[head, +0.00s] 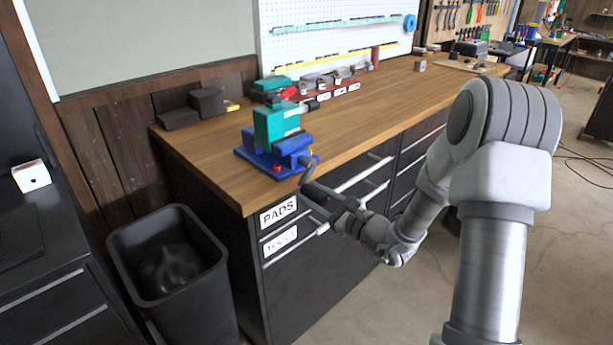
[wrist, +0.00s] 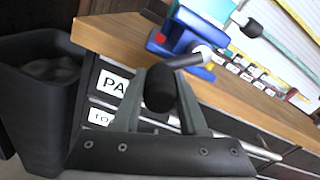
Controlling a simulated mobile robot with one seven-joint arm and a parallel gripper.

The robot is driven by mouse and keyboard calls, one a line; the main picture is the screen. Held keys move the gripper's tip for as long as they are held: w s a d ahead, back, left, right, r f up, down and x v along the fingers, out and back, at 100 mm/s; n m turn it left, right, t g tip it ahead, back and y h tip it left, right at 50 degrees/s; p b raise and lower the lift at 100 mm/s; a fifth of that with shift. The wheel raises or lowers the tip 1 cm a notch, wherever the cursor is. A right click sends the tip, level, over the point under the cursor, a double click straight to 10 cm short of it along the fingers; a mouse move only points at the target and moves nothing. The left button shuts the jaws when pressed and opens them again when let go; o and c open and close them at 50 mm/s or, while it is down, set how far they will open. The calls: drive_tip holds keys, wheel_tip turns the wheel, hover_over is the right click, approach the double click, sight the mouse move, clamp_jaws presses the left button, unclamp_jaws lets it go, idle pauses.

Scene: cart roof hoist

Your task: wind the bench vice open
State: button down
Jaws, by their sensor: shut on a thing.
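The bench vice (head: 262,158) is blue and stands at the near left corner of the wooden bench. A teal block (head: 275,124) sits upright at its jaws; I cannot tell how wide the jaws are. The vice also shows in the wrist view (wrist: 172,44). Its crank handle (wrist: 186,61) runs from the silver screw end to a dark knob (wrist: 160,88). My gripper (wrist: 162,92) is shut on this knob, just off the bench's front edge. In the head view my gripper (head: 312,188) is below and in front of the vice, partly hiding the knob.
A black bin (head: 175,270) stands at the left. Dark blocks (head: 205,102) lie at the bench's back left, and small labelled items line the pegboard (head: 335,35).

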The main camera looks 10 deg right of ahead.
idle(0.4)
drive_tip(key=w+d+f+b, duration=0.1)
drive_tip(key=w+d+f, duration=0.1)
drive_tip(key=shift+d+b, duration=0.4)
drive_tip(key=shift+r, duration=0.1)
drive_tip(key=w+d, duration=0.2)
drive_tip(key=d, duration=0.1)
drive_tip(key=shift+r, duration=0.35)
drive_tip(key=shift+w, duration=0.1)
drive_tip(key=shift+w+d+r+p, duration=0.4)
drive_tip(key=shift+d+r, duration=0.1)
drive_tip(key=shift+r, duration=0.15)
drive_tip(key=shift+w+d+r+p, duration=0.35)
drive_tip(key=shift+d+r, duration=0.1)
drive_tip(key=shift+r, duration=0.15)
